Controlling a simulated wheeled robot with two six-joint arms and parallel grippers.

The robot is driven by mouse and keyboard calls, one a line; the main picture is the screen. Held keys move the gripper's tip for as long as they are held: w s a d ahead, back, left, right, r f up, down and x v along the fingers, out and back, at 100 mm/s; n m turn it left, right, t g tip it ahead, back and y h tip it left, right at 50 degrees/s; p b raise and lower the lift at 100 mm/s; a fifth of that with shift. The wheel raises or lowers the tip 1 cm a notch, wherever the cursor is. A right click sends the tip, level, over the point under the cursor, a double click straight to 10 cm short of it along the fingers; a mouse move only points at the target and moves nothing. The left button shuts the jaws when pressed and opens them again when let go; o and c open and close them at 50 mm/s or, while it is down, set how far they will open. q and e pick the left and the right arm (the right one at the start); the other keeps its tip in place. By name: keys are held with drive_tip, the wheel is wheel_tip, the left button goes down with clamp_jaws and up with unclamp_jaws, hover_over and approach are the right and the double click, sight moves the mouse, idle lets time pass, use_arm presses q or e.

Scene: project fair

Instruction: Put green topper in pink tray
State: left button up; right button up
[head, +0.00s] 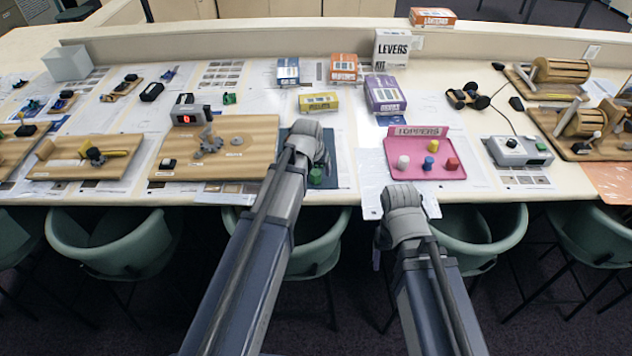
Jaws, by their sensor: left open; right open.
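The green topper (315,177) stands on a dark blue mat (343,172) near the table's front edge. My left gripper (318,155) is open just above and behind it in the picture and covers part of the mat. I cannot tell whether its fingers touch the topper. The pink tray (474,176), with a sign reading TOPPERS, lies to the right. My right gripper (404,192) is open and empty in front of the tray.
A yellow box (319,102) and a purple box (385,94) stand behind the mat and tray. A wooden gear board (240,133) lies left of the mat. A grey control box (518,151) is right of the tray. Green chairs (120,245) line the front edge.

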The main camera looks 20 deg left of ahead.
use_arm(q)
drive_tip(key=shift+b+x, duration=0.6)
drive_tip(key=shift+x, duration=0.55)
clamp_jaws()
